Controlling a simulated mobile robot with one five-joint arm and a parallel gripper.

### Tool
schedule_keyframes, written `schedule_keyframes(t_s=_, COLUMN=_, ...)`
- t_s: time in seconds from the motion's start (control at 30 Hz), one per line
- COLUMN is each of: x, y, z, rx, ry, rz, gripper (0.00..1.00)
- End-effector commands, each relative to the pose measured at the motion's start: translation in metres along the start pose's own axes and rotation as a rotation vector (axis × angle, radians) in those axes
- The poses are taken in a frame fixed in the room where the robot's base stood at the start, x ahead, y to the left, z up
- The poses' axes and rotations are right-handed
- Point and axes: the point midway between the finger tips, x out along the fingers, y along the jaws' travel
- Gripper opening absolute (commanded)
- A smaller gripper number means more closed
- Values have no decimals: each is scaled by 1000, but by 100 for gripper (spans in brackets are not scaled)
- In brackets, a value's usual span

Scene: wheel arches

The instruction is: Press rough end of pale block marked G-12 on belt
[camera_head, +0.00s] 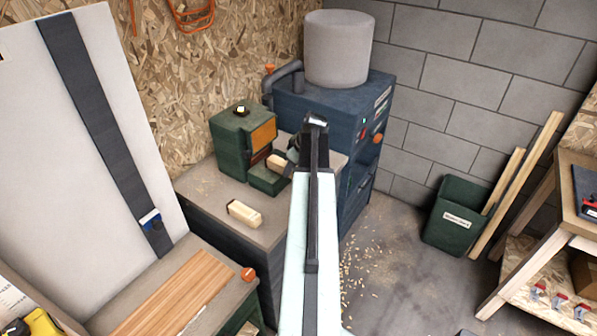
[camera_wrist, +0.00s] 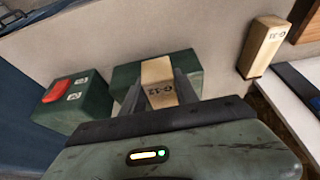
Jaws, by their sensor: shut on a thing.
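The pale block marked G-12 (camera_wrist: 158,82) is between the two fingers of my gripper (camera_wrist: 159,92), with its label facing the wrist camera. In the head view my gripper (camera_head: 291,156) is shut on this block (camera_head: 277,164), which points left toward the green sander (camera_head: 231,143). The sander has an orange-brown panel (camera_head: 264,134) on its upper front and a dark reddish opening below it. The block's far end is close to that opening. I cannot tell whether it touches the belt, and its rough end is not clearly visible.
A second pale block (camera_head: 244,213) lies on the bench, left of my arm; its label (camera_wrist: 263,46) is hard to read. A green box with a red button (camera_wrist: 70,92) stands beside the sander. A blue dust collector (camera_head: 368,115) stands behind right.

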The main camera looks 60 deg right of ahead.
Motion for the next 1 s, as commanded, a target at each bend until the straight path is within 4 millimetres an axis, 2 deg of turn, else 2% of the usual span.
schedule_keyframes(t_s=0.2, x=10, y=0, z=-23, rx=-2, ry=0, rz=-1, gripper=0)
schedule_keyframes(t_s=0.4, x=16, y=-1, z=-35, rx=-2, ry=0, rz=-1, gripper=0)
schedule_keyframes(t_s=1.0, x=17, y=-2, z=-38, rx=-3, ry=0, rz=-1, gripper=0)
